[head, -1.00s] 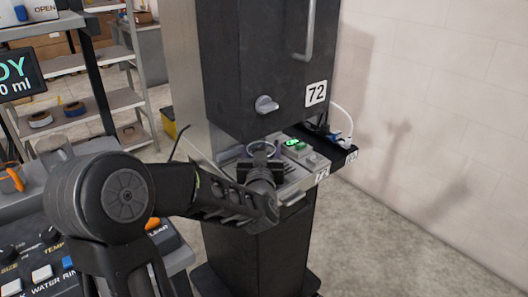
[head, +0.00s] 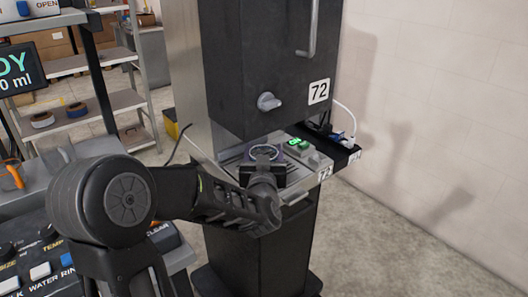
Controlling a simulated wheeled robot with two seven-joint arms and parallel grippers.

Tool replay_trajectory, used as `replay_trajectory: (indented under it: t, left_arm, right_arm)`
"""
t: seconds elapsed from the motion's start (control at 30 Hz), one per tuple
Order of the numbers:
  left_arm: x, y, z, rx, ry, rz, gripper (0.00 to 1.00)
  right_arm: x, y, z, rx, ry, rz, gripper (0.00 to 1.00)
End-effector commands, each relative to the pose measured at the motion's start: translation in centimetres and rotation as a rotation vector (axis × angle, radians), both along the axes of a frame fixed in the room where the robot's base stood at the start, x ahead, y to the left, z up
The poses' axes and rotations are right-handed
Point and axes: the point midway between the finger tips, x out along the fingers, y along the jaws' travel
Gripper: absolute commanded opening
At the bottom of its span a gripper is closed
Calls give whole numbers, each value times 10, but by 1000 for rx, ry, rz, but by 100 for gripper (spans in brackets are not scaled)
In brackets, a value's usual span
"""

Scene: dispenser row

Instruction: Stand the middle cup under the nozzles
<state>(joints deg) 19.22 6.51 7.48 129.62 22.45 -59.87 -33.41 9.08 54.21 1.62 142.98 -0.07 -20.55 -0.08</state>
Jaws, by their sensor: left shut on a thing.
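My left gripper (head: 264,170) is at the front of the dispenser (head: 262,70) numbered 72, low over its tray (head: 232,156). It is shut on a cup (head: 264,152), of which mainly the round rim shows. The cup looks upright, in the recess below the dark upper housing. The gripper and wrist hide its lower part, so I cannot tell whether it touches the tray. The nozzles are hidden by the housing. My right gripper is not in view.
A green-lit switch (head: 294,142) and a grey button sit right of the cup. A black side shelf (head: 338,152) with a white cable is further right. A control panel (head: 45,265) and display (head: 20,70) stand at left. Open floor lies at right.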

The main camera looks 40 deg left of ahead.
Motion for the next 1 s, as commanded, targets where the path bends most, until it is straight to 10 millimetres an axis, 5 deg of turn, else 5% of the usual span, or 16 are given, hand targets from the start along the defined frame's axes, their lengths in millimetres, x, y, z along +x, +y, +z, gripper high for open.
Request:
replay_trajectory:
  t: [0.73, 0.77, 1.0]
  left_arm:
    - [0, 0, -10, -3, 4, -1, 18]
    - [0, 0, -11, -3, 5, -1, 64]
    - [0, -1, -12, -5, 8, -1, 83]
  right_arm:
    - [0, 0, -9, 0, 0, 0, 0]
    - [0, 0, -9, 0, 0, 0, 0]
    - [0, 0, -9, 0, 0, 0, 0]
